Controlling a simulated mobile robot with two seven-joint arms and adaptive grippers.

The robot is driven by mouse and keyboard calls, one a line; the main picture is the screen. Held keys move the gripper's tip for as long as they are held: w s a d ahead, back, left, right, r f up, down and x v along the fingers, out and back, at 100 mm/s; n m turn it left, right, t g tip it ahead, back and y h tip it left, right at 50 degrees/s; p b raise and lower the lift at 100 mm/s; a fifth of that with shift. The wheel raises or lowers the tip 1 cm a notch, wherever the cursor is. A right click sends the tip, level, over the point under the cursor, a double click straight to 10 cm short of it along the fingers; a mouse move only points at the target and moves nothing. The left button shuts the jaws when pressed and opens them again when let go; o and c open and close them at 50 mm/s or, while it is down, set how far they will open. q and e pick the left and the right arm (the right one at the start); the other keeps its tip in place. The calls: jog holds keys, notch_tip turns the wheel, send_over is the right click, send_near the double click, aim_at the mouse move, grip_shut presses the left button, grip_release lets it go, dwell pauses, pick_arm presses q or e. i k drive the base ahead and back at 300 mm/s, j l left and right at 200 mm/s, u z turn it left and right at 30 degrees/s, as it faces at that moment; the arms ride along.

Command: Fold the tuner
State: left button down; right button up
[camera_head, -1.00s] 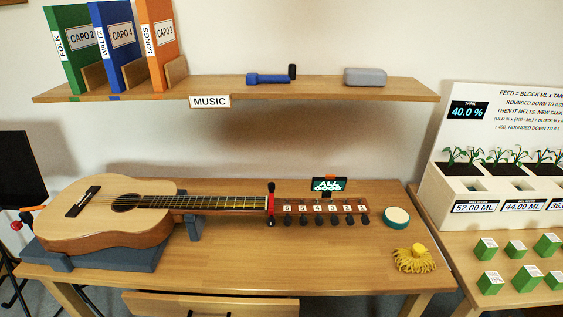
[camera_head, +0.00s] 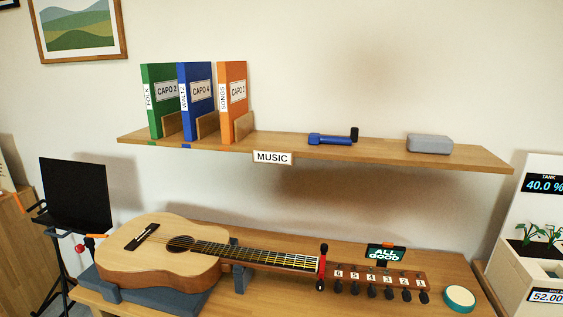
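The tuner (camera_head: 386,253) is a small dark device with a lit screen reading "ALL GOOD". It stands up at the back edge of the guitar's headstock (camera_head: 380,284), its screen facing me. The guitar (camera_head: 175,255) lies on its back on the desk, with its body at the left and headstock at the right. A red and black capo (camera_head: 322,267) sits across the neck beside the headstock. Neither of my grippers shows in the head view.
A shelf (camera_head: 300,153) labelled MUSIC above the desk holds three binders (camera_head: 196,101), a blue winder-like tool (camera_head: 330,138) and a grey case (camera_head: 430,144). A round teal-rimmed tin (camera_head: 459,298) lies right of the headstock. A music stand (camera_head: 75,194) stands at the left.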

aim_at(387, 251)
jog(key=k+l+z, duration=0.2)
jog(key=k, duration=0.2)
jog(key=k+l+z, duration=0.25)
jog(key=k+l, duration=0.05)
jog(key=k, duration=0.1)
